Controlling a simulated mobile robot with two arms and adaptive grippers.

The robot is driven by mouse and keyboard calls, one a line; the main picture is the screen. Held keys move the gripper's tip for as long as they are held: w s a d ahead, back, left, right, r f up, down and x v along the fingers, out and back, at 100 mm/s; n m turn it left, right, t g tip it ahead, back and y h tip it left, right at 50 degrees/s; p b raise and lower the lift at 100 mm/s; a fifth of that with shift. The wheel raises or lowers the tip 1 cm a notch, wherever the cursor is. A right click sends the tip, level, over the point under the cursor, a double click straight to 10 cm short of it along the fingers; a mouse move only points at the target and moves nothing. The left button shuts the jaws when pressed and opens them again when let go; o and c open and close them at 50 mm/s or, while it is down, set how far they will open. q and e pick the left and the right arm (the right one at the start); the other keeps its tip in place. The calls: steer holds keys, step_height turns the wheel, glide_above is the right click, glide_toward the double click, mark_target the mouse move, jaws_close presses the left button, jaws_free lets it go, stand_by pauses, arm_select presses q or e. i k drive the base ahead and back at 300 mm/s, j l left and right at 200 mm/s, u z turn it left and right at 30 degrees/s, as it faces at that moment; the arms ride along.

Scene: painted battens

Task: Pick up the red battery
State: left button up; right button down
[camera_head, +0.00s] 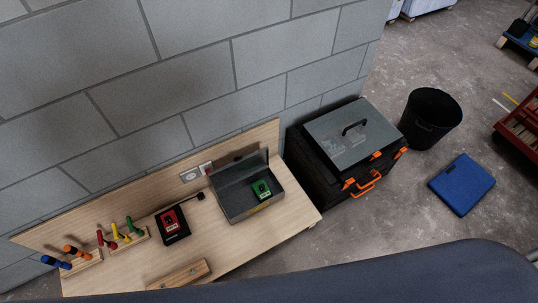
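The red battery (170,221) has a red top and a dark body. It sits at the middle of the wooden bench (240,249), in or on a black base that I cannot tell apart from it. A dark cable and plug (201,196) lie just right of it, near the wall outlet. A similar green battery (261,189) lies inside an open grey metal box (235,209) to the right. Neither of my grippers shows in the head view.
Screwdrivers with coloured handles (113,232) stand in wooden racks at the bench's left. A wooden block (179,275) lies at the front edge. A black toolbox (350,145), a black bin (430,118) and a blue case (462,184) stand on the floor to the right.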

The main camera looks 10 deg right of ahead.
mark_target(171, 224)
steer(key=u, duration=1.15)
